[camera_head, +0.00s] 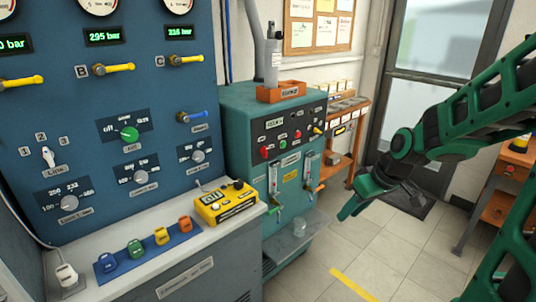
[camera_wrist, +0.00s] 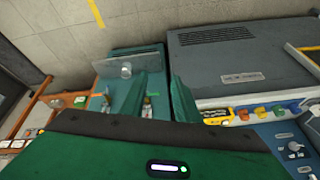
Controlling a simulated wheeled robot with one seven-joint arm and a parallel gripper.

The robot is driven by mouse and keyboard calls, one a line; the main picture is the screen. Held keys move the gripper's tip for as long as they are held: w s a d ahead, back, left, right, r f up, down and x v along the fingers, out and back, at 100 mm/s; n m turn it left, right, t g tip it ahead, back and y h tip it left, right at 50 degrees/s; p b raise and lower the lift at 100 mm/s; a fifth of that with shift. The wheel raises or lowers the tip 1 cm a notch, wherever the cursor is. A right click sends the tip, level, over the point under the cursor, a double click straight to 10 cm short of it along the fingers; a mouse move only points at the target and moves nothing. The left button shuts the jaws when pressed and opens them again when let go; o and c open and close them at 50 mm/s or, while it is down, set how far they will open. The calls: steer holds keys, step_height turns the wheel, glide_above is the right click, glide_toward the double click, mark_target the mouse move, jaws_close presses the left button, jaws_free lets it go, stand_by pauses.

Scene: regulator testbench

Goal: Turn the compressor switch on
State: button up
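A teal cabinet (camera_head: 245,125) stands right of the blue panel. Its sloped front carries several small coloured knobs and buttons, including a red knob (camera_head: 264,152) and a green button (camera_head: 283,144). Their labels are too small to read, so I cannot tell which control is the compressor switch. My gripper (camera_head: 368,198) hangs in free air to the right of the cabinet, apart from its controls. In the wrist view my gripper (camera_wrist: 160,85) shows two green fingers apart with nothing between them. The cabinet's lower front (camera_wrist: 118,84) lies beyond them.
The blue gauge panel (camera_head: 90,150) has yellow levers and knobs. A grey bench (camera_head: 170,265) holds a yellow box (camera_head: 228,203) and several coloured clips. An orange shelf unit (camera_head: 340,150) stands behind.

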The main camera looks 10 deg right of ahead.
steer(key=w+a+f+n+t+y, duration=0.2)
steer(key=w+a+n+y, duration=0.15)
steer(key=w+a, duration=0.5)
steer(key=t+y, duration=0.3)
steer(key=t, duration=0.6)
glide_toward(267, 150)
steer(key=x, duration=0.9)
jaws_close()
